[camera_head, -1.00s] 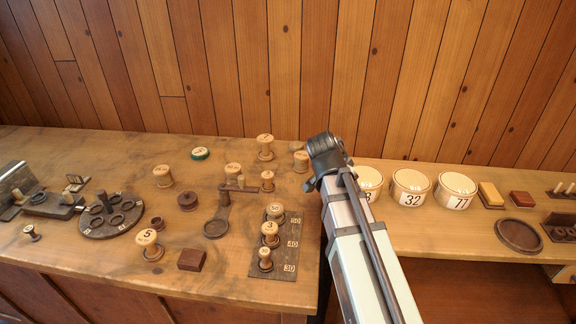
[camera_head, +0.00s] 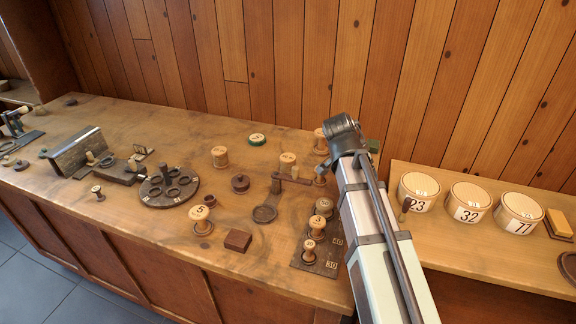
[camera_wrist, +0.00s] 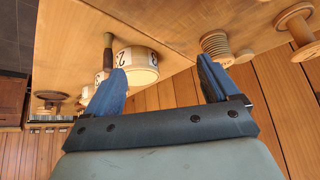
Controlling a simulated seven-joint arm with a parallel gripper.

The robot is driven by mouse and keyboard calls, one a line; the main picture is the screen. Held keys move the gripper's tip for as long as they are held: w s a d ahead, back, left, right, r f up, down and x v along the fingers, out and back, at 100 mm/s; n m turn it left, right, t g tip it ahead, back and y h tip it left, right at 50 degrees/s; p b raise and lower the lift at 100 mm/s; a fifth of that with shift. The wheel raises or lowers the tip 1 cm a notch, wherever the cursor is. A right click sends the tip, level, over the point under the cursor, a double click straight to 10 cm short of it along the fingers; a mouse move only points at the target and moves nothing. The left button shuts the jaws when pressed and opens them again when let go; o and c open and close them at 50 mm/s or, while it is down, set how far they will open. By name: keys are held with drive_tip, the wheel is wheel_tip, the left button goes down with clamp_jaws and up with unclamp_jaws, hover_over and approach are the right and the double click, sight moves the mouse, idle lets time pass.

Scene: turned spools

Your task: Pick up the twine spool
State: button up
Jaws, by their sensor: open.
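In the wrist view, a pale wooden spool (camera_wrist: 217,45) with cord-like windings lies beyond the right fingertip, apart from it. It appears to be the twine spool, though no label on it is readable. My gripper (camera_wrist: 162,60) is open, with its two blue fingers apart and nothing between them. In the head view my arm hides the gripper's fingers and the area behind it. Two similar wound spools stand on the bench, one at the back middle (camera_head: 220,156) and one beside the dark bracket (camera_head: 287,162).
Another spool (camera_wrist: 297,22) stands near the wall in the wrist view. Several numbered spools stand on a dark board (camera_head: 318,258). A dark round rack (camera_head: 152,200) and a red-brown block (camera_head: 237,240) are left.

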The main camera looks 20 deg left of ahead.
drive_tip(key=w+a+r+n+g+y, duration=0.1)
drive_tip(key=w+a+r, duration=0.15)
drive_tip(key=a, duration=0.45)
drive_tip(key=w+a+r+n+y, duration=0.1)
drive_tip(key=w+a, duration=0.2)
drive_tip(key=a, duration=0.5)
drive_tip(key=r+n+g+y, duration=0.2)
drive_tip(key=n+g, duration=0.3)
drive_tip(key=n, duration=1.7)
hover_over(288, 157)
wheel_tip(288, 157, down, 14)
drive_tip(key=c, duration=1.2)
drive_tip(key=shift+r, duration=0.15)
